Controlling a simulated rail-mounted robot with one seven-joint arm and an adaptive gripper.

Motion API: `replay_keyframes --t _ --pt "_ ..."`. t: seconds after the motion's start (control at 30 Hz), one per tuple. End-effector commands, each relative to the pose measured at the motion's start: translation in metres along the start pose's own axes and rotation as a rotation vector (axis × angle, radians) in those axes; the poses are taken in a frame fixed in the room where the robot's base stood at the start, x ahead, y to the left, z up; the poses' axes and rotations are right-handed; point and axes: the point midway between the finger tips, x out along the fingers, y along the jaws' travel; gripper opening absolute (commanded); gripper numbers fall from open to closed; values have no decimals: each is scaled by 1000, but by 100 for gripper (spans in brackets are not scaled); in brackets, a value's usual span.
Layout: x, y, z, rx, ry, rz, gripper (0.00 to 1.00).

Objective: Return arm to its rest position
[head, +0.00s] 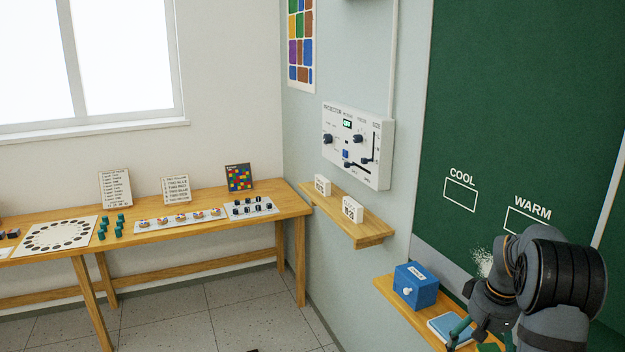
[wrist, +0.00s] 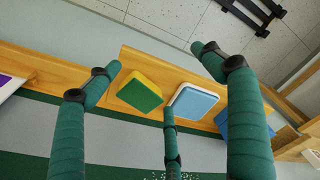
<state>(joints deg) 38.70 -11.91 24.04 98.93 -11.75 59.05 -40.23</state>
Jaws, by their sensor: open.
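My arm (head: 555,280) reaches in at the lower right of the head view, in front of the green board. My gripper (head: 462,333) is partly out of frame at the bottom, by the lower wooden ledge (head: 396,300). In the wrist view my gripper (wrist: 160,72) shows three teal fingers spread apart with nothing between them. Beyond the fingers, a yellow-and-green sponge (wrist: 140,91) and a light blue pad with a white rim (wrist: 193,102) lie on the ledge. The pad also shows in the head view (head: 447,325). I cannot tell the exact gap to them.
A blue box (head: 415,286) with a white knob stands on the lower ledge. An upper shelf (head: 365,233) holds two white blocks. A control panel (head: 357,147) is on the wall. A long table (head: 290,207) with small items stands left. The floor between is clear.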

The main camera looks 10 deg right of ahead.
Motion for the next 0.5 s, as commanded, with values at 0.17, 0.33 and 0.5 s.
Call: replay_keyframes --t 0.17,0.33,0.5 --pt "2 -37 15 -4 2 1 82" --pt "1 -71 30 -5 1 0 82" --pt "8 -94 47 5 -5 -14 82"
